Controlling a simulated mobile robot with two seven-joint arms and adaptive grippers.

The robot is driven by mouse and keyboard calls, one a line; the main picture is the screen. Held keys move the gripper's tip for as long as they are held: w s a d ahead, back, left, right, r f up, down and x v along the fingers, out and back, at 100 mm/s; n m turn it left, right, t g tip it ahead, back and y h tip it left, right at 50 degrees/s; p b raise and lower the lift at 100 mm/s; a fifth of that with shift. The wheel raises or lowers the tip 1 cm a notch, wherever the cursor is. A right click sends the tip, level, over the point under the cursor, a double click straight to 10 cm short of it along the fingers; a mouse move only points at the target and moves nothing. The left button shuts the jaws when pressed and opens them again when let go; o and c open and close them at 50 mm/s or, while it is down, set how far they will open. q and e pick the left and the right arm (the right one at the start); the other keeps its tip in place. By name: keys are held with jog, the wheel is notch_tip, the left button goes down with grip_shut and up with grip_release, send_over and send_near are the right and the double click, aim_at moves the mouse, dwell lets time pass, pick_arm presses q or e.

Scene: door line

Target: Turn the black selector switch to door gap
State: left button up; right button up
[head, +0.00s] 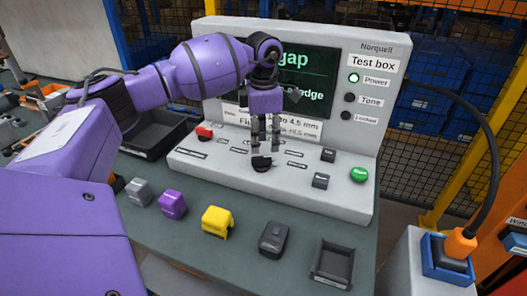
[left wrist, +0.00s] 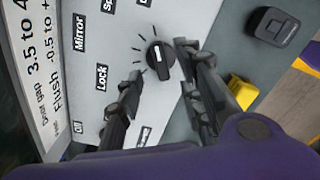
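The black selector switch (head: 261,163) is a round knob on the sloped front panel of the grey test box (head: 330,190). In the left wrist view the knob (left wrist: 160,62) shows a white pointer mark and short tick lines around it. My left gripper (head: 264,148) points down just above the switch. My right gripper is out of view.
A red button (head: 204,133), a green button (head: 359,174) and black switches sit on the same panel. Grey, purple and yellow (head: 217,221) parts, a dark part (head: 274,239) and a black tray (head: 332,264) line the bench front. A cable arches at right.

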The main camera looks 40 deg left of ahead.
aim_at(263, 157)
pick_arm(q)
notch_tip(263, 157, up, 6)
jog(key=shift+f, duration=0.15)
dwell(0.6)
